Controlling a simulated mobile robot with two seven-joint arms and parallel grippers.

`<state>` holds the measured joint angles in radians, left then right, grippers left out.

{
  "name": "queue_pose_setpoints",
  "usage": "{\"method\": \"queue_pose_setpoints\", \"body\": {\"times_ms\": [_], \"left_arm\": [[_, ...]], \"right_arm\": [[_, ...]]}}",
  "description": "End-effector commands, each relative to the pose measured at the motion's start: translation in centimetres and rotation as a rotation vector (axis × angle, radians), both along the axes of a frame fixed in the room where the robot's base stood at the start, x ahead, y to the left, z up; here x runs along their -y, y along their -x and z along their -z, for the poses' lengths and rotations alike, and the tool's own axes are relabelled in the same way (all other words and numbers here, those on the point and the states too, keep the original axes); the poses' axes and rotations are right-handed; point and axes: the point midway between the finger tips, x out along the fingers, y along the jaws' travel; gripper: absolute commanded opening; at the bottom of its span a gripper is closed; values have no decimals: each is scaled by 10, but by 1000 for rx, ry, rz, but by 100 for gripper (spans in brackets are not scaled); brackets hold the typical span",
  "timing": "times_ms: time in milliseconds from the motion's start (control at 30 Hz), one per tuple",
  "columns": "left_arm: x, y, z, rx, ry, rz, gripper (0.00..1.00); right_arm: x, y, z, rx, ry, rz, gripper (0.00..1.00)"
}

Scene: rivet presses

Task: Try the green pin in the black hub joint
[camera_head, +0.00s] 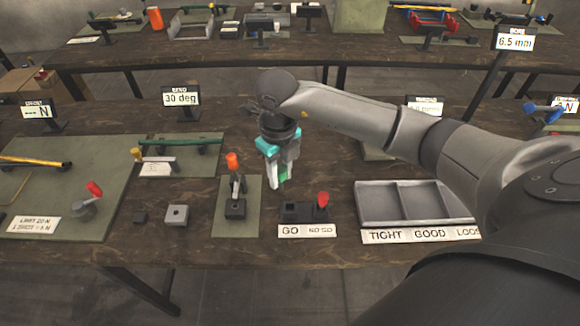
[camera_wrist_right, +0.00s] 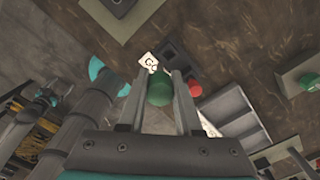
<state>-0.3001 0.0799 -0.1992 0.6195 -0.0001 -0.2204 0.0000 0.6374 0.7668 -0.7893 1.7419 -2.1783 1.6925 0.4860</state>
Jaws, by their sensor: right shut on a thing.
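My right gripper (camera_head: 280,172) is shut on a green pin (camera_wrist_right: 160,88). It holds the pin above the table, behind the black go/no-go block (camera_head: 292,212). In the head view only a bit of the green pin (camera_head: 283,181) shows between the fingers. A small black block (camera_head: 140,218) lies left of a grey block with a hole (camera_head: 177,215). Another black block (camera_head: 235,209) stands on a green mat under an orange-tipped lever. I cannot tell for sure which black piece is the hub joint. My left gripper is not in the head view.
A red pin (camera_head: 323,200) stands at the NO GO end of the block. A grey three-part tray (camera_head: 362,205) labelled TIGHT, GOOD and LOOSE is at the right. A red-handled clamp (camera_head: 93,190) is on the left mat. Sign stands line the back.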

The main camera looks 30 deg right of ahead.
Motion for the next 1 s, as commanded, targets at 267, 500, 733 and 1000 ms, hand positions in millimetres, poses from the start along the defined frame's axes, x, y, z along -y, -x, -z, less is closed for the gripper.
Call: {"method": "queue_pose_setpoints", "body": {"times_ms": [267, 500, 733, 1000], "left_arm": [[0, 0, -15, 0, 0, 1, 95], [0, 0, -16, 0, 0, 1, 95], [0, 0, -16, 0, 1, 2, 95], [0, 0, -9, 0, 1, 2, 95]], "right_arm": [[19, 5, 11, -2, 1, 409, 0], [22, 5, 14, 1, 0, 483, 0], [22, 5, 14, 1, 0, 480, 0], [22, 5, 22, 0, 0, 479, 0]]}}
